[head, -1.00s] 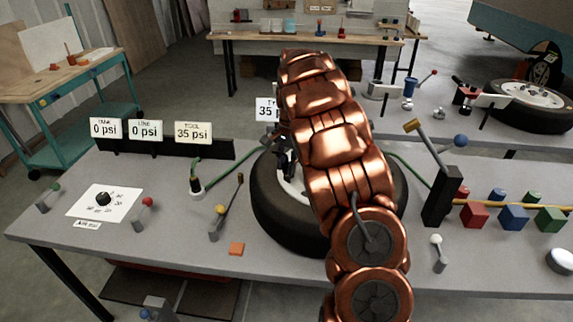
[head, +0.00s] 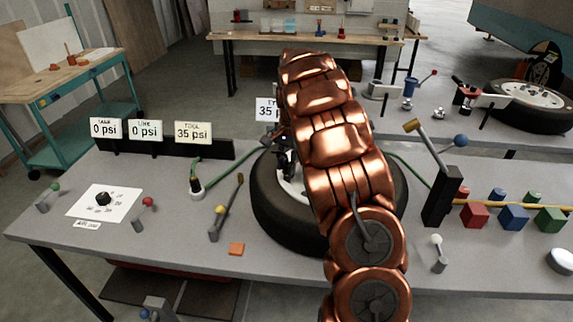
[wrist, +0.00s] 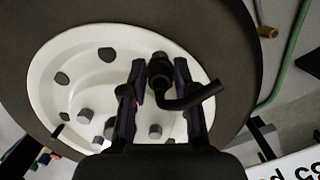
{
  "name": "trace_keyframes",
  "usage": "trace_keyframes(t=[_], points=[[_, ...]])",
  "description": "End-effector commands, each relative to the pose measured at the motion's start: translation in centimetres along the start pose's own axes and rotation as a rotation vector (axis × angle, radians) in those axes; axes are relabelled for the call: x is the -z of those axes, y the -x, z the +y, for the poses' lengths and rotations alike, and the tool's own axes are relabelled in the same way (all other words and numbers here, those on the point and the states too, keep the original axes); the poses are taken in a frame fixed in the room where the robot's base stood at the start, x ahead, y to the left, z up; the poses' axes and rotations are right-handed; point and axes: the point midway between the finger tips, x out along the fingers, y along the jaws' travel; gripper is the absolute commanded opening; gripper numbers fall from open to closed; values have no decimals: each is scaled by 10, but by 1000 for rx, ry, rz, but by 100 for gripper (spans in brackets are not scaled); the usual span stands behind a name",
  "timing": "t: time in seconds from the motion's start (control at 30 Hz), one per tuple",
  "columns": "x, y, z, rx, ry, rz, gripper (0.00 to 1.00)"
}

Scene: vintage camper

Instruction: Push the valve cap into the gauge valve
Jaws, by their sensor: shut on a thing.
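In the wrist view my gripper (wrist: 160,92) is shut on a black fitting (wrist: 158,72), which has a round upper end and a bent black arm (wrist: 195,97) reaching right. I cannot tell whether this fitting is the valve cap, the gauge valve or both together. It shows in front of the white wheel rim (wrist: 60,85) of a black tyre (wrist: 225,40). In the head view the tyre (head: 270,220) lies flat on the bench; my copper arm hides most of the rim and the fitting. Only a dark part of my gripper (head: 283,155) shows left of the arm.
The grey bench (head: 150,245) carries signs: TANK 0 psi (head: 106,128), LINE 0 psi (head: 146,130), TOOL 35 psi (head: 193,131). A partly hidden sign (head: 266,109) also reads 35. A lever (head: 228,205) stands left of the tyre. A black lever stand (head: 441,197) and coloured blocks (head: 513,217) stand right.

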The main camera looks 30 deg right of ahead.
Motion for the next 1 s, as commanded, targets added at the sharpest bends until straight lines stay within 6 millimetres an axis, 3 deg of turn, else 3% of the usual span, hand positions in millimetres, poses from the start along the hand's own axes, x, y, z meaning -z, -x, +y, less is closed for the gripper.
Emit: trace_keyframes(t=[0.77,0.8,1.0], points=[[2,-12,0,0,0,0,0],[2,-12,0,0,0,0,33],[1,-12,0,0,0,0,54]])
